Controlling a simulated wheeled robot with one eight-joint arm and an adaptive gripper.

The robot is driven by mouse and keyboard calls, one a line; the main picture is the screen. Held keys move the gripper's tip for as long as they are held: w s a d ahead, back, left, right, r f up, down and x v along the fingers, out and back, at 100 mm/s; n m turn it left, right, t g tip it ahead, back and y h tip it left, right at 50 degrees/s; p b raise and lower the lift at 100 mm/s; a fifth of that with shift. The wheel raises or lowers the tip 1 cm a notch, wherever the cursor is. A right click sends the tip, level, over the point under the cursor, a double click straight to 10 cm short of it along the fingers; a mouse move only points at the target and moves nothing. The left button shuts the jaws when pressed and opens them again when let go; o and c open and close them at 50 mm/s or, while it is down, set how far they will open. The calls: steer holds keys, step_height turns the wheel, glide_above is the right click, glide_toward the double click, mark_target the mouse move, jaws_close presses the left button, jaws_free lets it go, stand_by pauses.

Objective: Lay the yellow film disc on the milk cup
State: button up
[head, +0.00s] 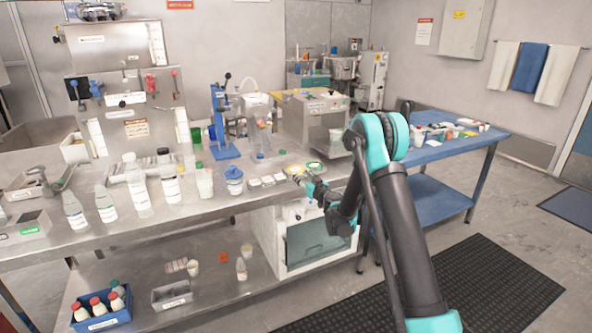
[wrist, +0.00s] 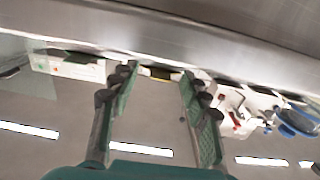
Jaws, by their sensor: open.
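A small yellow disc (head: 294,170), which looks like the film disc, lies on the steel bench near its front right, beside a green-rimmed disc (head: 315,166). My gripper (head: 300,178) is just in front of the yellow disc, low over the bench. In the wrist view my gripper (wrist: 158,73) is open, its two ridged fingers apart. A small yellow and dark patch (wrist: 160,73) shows between the fingertips; I cannot tell whether it is the disc. No contact can be made out. I cannot tell for sure which cup is the milk cup; a white cup (head: 204,182) stands further left.
A blue-banded tub (head: 234,180) and small white squares (head: 267,181) lie left of my gripper. Several bottles (head: 136,185) crowd the bench's left part. A steel machine (head: 312,120) stands behind the discs. A blue table (head: 455,143) stands at the right.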

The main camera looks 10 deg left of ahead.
steer(key=shift+c, duration=0.5)
steer(key=c, duration=0.7)
steer(key=shift+r, duration=0.1)
